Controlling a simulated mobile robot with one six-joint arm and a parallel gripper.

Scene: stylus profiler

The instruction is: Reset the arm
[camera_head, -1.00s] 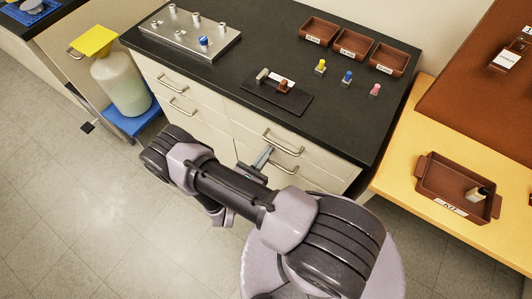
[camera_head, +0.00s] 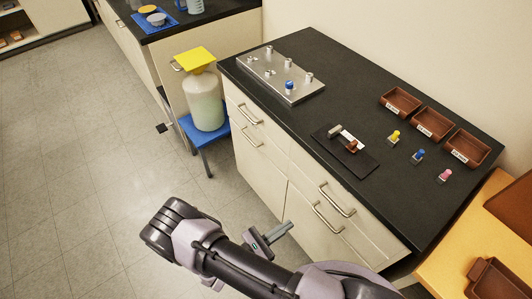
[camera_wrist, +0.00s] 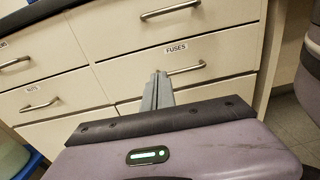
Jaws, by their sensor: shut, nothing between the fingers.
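My gripper (camera_head: 280,231) shows in the head view in front of the cabinet drawers, below the counter top. It is shut and empty. In the wrist view, my gripper (camera_wrist: 158,78) points at the drawer fronts, its fingers together beside a drawer handle (camera_wrist: 187,69) under a "FUSES" label. I cannot tell whether the fingers touch the handle. My arm (camera_head: 235,262) is folded low in the front of the head view.
The black counter (camera_head: 300,130) holds a metal plate with posts (camera_head: 280,72), a dark mat (camera_head: 365,165), small coloured pieces and three brown bins (camera_head: 433,123). A jug (camera_head: 205,100) stands on a blue stool (camera_head: 192,133). The floor (camera_head: 80,180) at left is clear.

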